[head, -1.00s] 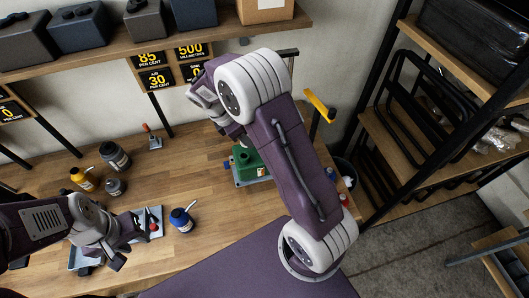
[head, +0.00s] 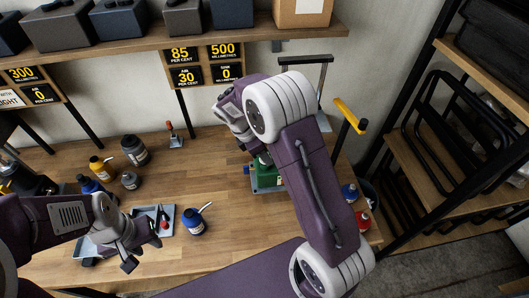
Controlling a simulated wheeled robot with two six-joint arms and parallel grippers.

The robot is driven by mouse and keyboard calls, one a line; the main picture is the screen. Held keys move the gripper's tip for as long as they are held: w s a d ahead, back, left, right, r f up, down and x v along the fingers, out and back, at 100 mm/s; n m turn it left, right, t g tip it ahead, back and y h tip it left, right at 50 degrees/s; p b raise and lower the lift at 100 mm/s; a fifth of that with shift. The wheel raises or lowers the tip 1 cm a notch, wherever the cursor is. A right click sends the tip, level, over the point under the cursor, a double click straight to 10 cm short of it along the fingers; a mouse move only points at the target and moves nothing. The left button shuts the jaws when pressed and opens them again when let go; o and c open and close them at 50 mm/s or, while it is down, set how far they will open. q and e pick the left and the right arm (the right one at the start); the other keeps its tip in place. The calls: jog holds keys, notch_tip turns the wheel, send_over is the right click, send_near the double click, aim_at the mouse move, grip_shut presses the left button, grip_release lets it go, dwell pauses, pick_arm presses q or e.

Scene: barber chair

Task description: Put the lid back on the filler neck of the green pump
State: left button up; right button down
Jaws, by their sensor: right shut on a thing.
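The green pump (head: 266,178) stands on the wooden bench, partly hidden behind my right arm. My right gripper (head: 252,148) is just above the pump's top and points down at it. It is shut on the lid, but its fingertips and the lid are too small and covered to see clearly. The filler neck is hidden, so I cannot tell whether the lid touches it. My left gripper (head: 144,254) is at the near left, by a grey tray, with its fingers apart and nothing seen between them.
The grey tray (head: 165,211) holds small tools. A blue (head: 349,191) and a red container (head: 363,220) are at the bench's right end.

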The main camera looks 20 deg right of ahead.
jog(key=shift+d+f, duration=0.15)
dwell(0.3)
jog(key=shift+p, duration=0.35)
jog(key=shift+p, duration=0.3)
dwell(0.4)
jog(key=shift+f, duration=0.1)
dwell(0.8)
jog(key=shift+p, duration=0.4)
dwell(0.4)
